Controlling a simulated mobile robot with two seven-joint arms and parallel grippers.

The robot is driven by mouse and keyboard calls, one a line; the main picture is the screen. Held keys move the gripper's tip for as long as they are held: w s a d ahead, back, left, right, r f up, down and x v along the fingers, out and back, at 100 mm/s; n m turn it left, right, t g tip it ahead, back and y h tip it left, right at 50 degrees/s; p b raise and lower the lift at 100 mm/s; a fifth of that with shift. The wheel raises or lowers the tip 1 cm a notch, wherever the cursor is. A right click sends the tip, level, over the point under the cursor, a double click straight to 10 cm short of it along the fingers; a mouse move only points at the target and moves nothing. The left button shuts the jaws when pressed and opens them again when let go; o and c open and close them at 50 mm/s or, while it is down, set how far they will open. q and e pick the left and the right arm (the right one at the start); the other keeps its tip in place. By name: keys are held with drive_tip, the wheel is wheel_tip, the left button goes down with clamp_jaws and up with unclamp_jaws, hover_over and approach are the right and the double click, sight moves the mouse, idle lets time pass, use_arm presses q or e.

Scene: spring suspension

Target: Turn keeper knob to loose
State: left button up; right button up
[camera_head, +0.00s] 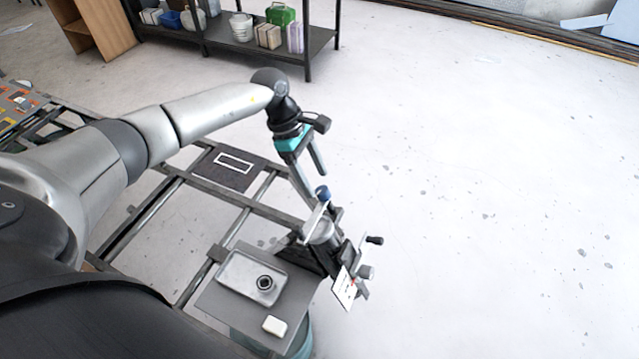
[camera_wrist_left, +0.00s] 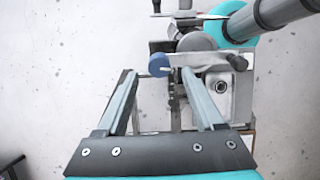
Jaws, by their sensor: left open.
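A blue round knob (camera_head: 323,192) sits on the end of a light metal bar at the top of the clamp-like fixture (camera_head: 322,232). It also shows in the left wrist view (camera_wrist_left: 158,65), between the lines of my two fingers. No readable label shows which knob is the keeper knob. My left gripper (camera_head: 313,180) is open and empty, its fingers pointing down towards the blue knob. Whether a finger touches the knob I cannot tell. A black handle (camera_head: 374,240) and a grey knob (camera_head: 366,272) stick out at the fixture's right side. My right gripper is not in view.
A white card (camera_head: 345,288) with dark and red marks hangs beside the fixture. A grey tray (camera_head: 235,272) holding a dark ring (camera_head: 264,283) and a small white block (camera_head: 274,325) lie left of it. Open floor lies to the right.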

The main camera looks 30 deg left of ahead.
sight(320, 190)
use_arm(q)
drive_tip(key=shift+x, duration=1.8)
clamp_jaws()
